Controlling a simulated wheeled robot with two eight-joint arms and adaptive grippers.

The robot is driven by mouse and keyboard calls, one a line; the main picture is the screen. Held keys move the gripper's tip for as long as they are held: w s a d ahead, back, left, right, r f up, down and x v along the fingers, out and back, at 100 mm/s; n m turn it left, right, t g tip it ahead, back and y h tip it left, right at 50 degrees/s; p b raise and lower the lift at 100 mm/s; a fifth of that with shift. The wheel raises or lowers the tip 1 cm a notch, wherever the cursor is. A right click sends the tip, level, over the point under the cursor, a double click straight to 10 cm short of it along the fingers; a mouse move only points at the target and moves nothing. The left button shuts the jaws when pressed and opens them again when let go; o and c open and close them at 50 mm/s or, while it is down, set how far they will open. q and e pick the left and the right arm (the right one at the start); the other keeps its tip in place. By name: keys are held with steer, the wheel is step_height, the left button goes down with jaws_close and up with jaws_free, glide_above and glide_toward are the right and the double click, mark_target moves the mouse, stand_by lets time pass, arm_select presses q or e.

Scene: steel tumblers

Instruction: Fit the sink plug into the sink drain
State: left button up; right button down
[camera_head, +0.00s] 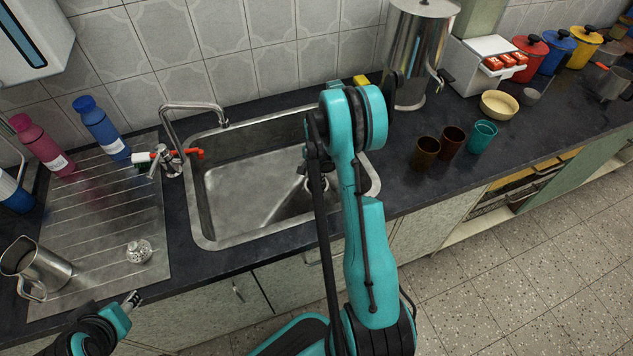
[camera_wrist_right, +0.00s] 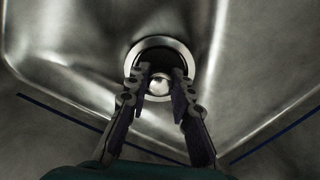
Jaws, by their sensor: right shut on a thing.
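The sink drain (camera_wrist_right: 186,55) is a bright metal ring with a dark opening in the sink floor; it also shows in the head view (camera_head: 307,187), partly covered by my arm. My right gripper (camera_wrist_right: 160,88) is over the near side of the drain, shut on the sink plug, whose rounded shiny metal top (camera_wrist_right: 158,86) shows between the fingertips. The plug's lower part is hidden, and I cannot tell whether it touches the ring. My left gripper (camera_head: 133,300) is by the counter's front edge at lower left, away from the sink; its opening is too small to judge.
The sink (camera_head: 240,190) has raised walls and a tap (camera_head: 195,106) at its back left. Several tumblers (camera_head: 427,152) stand right of the sink.

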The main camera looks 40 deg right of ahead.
mark_target(316, 179)
steer(key=shift+r, duration=0.15)
steer(key=c, duration=1.3)
jaws_free()
steer(key=shift+f, duration=0.2)
step_height(316, 179, up, 12)
steer(key=p, duration=0.5)
steer(key=s+a+r+n+t, duration=0.3)
steer(key=a+r+n, duration=0.4)
steer(key=a+r, duration=0.6)
steer(key=s+a+r+n+t, duration=0.1)
steer(key=s+a+r+n, duration=0.1)
steer(key=s+a+n, duration=0.1)
steer(key=s+a+r+n+t, duration=0.1)
steer(key=s+a+r+n, duration=0.1)
steer(key=s+a, duration=0.3)
steer(key=s+a+r+n+t, duration=0.2)
steer(key=s+a+n, duration=0.1)
steer(key=s+n, duration=0.1)
steer(key=shift+s+a+n, duration=0.1)
steer(key=shift+a+n, duration=0.3)
steer(key=shift+n, duration=0.1)
